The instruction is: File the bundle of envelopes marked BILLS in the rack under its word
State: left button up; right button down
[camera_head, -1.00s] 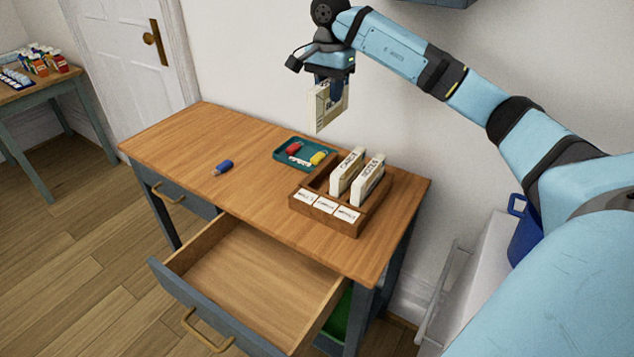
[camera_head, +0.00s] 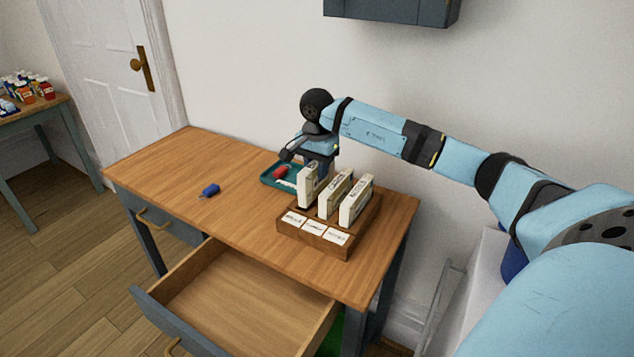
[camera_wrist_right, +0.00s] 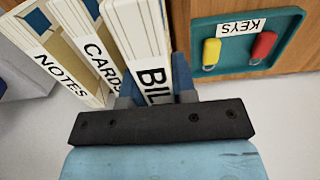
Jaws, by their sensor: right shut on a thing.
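The BILLS bundle (camera_head: 306,187) is a white envelope bundle standing upright in the left slot of the wooden rack (camera_head: 318,240), or just above its floor; its lower end is hidden. My right gripper (camera_head: 318,165) is shut on its top. The wrist view shows the word BIL, partly covered by the gripper (camera_wrist_right: 155,95). The CARDS bundle (camera_wrist_right: 95,45) and NOTES bundle (camera_wrist_right: 60,60) stand beside it in the other slots. The rack's front carries three white labels (camera_head: 314,227), too small to read. My left gripper is not in view.
A teal tray (camera_head: 268,182) marked KEYS, with red (camera_wrist_right: 263,46) and yellow (camera_wrist_right: 211,52) key tags, lies close behind the rack's left side. A blue object (camera_head: 209,190) lies on the desk (camera_head: 160,170). The drawer (camera_head: 235,300) is open and empty. A cabinet (camera_head: 390,10) hangs above.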

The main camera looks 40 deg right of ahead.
aim_at(317, 181)
jog(key=shift+f, duration=1.95)
jog(key=shift+f, duration=0.1)
jog(key=c, duration=0.9)
grip_release()
notch_tip(317, 181, up, 12)
jog(key=shift+r+p, duration=0.15)
jog(key=shift+p, duration=0.4)
jog(key=shift+a, duration=0.1)
